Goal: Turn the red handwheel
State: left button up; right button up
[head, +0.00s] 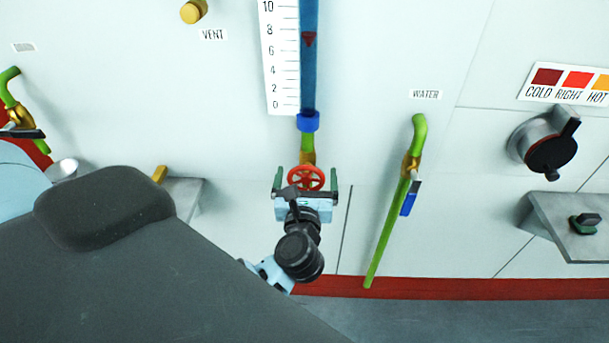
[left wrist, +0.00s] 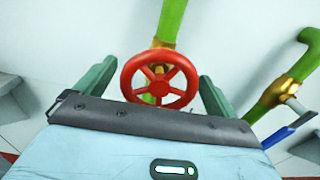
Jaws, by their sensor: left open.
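The red handwheel (head: 306,178) sits on a brass and green pipe below the blue gauge tube in the head view. It also shows in the left wrist view (left wrist: 160,80), with round rim and spokes facing the camera. My left gripper (head: 305,178) is open, with one green finger on each side of the wheel. In the left wrist view my left gripper (left wrist: 155,80) has its fingers left and right of the rim, with gaps showing. I cannot tell whether the fingertips reach the wheel's depth. My right gripper is not in view.
A green water pipe with a brass valve and blue lever (head: 410,197) hangs right of the wheel. The gauge scale (head: 278,60) is above. A black knob (head: 551,153) and a grey shelf (head: 560,240) stand at the right. A red stripe (head: 450,291) runs along the wall's bottom.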

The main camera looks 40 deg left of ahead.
pick_arm(q)
jog(key=shift+w+a, duration=0.1)
jog(key=shift+w, duration=0.05)
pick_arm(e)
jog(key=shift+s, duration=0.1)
pick_arm(q)
jog(key=c, duration=1)
jog(key=shift+f+n+b, duration=0.2)
jog(key=shift+n+b, duration=0.25)
jog(key=shift+n, duration=0.25)
jog(key=shift+r, duration=0.15)
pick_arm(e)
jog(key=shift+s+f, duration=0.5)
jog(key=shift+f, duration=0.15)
pick_arm(q)
jog(key=o, duration=1)
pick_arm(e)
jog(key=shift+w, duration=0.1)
